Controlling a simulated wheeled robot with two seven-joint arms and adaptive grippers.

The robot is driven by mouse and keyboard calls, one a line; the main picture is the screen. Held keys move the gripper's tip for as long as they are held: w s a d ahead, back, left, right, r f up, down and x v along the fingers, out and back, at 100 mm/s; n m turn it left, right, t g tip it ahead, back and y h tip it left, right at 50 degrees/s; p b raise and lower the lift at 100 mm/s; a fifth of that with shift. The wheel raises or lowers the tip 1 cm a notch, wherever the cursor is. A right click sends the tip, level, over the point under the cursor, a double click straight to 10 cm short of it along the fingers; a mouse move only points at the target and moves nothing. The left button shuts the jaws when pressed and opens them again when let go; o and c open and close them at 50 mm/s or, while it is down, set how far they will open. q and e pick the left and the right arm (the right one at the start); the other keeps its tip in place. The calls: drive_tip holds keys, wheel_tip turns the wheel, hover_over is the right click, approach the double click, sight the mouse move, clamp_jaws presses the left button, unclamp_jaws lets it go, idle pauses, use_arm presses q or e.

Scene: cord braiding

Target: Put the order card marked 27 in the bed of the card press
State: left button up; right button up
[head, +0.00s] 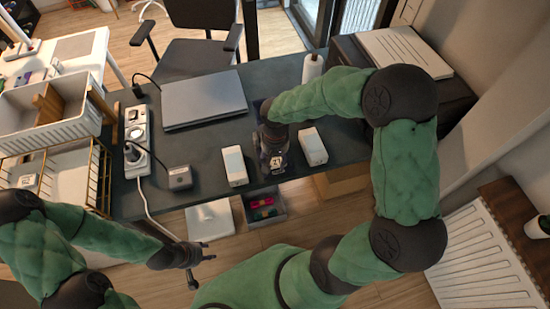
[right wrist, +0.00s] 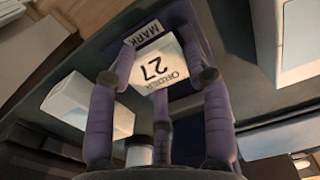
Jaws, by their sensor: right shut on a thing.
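The white order card (right wrist: 158,66) marked 27 is between the purple fingers of my right gripper (right wrist: 158,75) in the right wrist view. The gripper is shut on it. In the head view the right gripper (head: 273,160) is over the dark desk, between two white boxes, and the card (head: 276,162) shows small. A plate reading MARK (right wrist: 147,34) lies just beyond the card. A dark blue surface shows beneath the fingers; I cannot tell whether it is the card press, whose bed is hidden. My left gripper (head: 205,251) is empty, fingers spread, below the desk's front edge.
White boxes (head: 234,166) and (head: 313,147) stand either side of the right gripper. A closed laptop (head: 204,100), a power strip (head: 137,140) and a small grey box (head: 180,177) occupy the desk's left. A white roll (head: 312,68) stands at the back.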

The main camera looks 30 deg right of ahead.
sight(275, 161)
drive_tip(key=shift+f+b, duration=0.4)
drive_tip(key=shift+f, duration=0.1)
drive_tip(key=shift+f, duration=0.15)
drive_tip(key=o, duration=0.8)
drive_tip(key=shift+c, duration=0.2)
drive_tip(key=shift+r+p, duration=0.45)
drive_tip(key=shift+r, duration=0.25)
wheel_tip(275, 161, up, 12)
drive_tip(key=p, duration=0.3)
drive_tip(key=shift+p, duration=0.3)
